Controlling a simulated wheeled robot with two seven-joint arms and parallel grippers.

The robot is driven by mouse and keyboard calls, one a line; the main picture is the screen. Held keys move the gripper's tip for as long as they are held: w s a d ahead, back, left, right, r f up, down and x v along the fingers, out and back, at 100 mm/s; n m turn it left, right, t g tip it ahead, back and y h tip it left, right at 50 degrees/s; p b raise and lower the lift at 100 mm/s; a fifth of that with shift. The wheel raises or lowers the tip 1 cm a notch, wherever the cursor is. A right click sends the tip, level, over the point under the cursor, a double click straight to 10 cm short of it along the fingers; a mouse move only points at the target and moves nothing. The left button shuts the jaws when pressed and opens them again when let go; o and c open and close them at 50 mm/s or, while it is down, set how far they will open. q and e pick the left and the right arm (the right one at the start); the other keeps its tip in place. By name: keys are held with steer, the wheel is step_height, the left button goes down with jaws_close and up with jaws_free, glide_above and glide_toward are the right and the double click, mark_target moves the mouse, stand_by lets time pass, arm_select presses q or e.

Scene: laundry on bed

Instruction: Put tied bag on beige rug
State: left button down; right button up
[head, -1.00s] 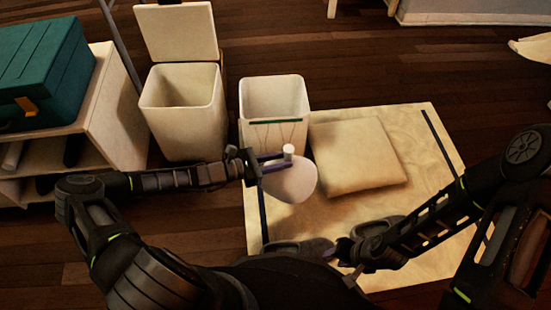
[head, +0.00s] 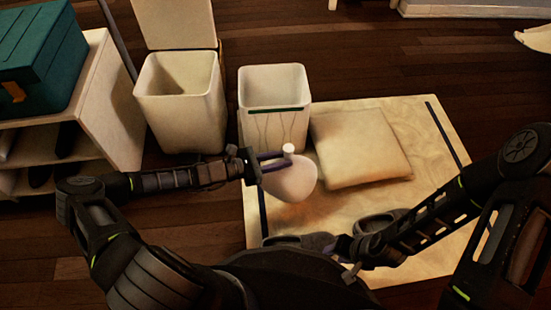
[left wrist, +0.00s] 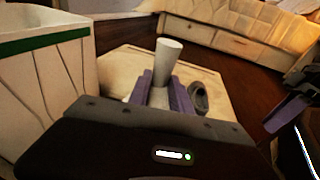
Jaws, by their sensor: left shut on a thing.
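The tied bag is white and rounded with a narrow tied neck (head: 290,184). My left gripper (head: 272,160) is shut on its neck and holds it over the left part of the beige rug (head: 440,225), in front of the white bin. In the left wrist view the pale neck (left wrist: 167,70) stands between the purple fingers; the bag's body is mostly hidden there. The gap between bag and rug is hard to judge. My right gripper (head: 348,262) is over the rug's near side, low in the head view; its fingers are too small and dark to read.
A beige cushion (head: 358,148) lies on the rug's far half. Grey slippers (head: 378,224) sit on its near part. A white bin with a green band (head: 273,90) and an open-lidded bin (head: 180,105) stand behind. A shelf with a teal box (head: 40,55) is at left.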

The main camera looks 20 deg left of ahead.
arm_select(q)
steer(key=shift+f+b, duration=0.4)
steer(key=shift+f, duration=0.25)
steer(key=shift+f+b, duration=0.3)
steer(key=shift+f, duration=0.15)
steer(key=c, duration=1.1)
jaws_free()
steer(key=shift+f, duration=0.1)
steer(key=shift+s+a, duration=0.15)
steer(key=shift+a, duration=0.1)
steer(key=p+v, duration=0.3)
steer(key=v, duration=0.6)
steer(key=shift+p, duration=0.3)
steer(key=shift+f, duration=0.1)
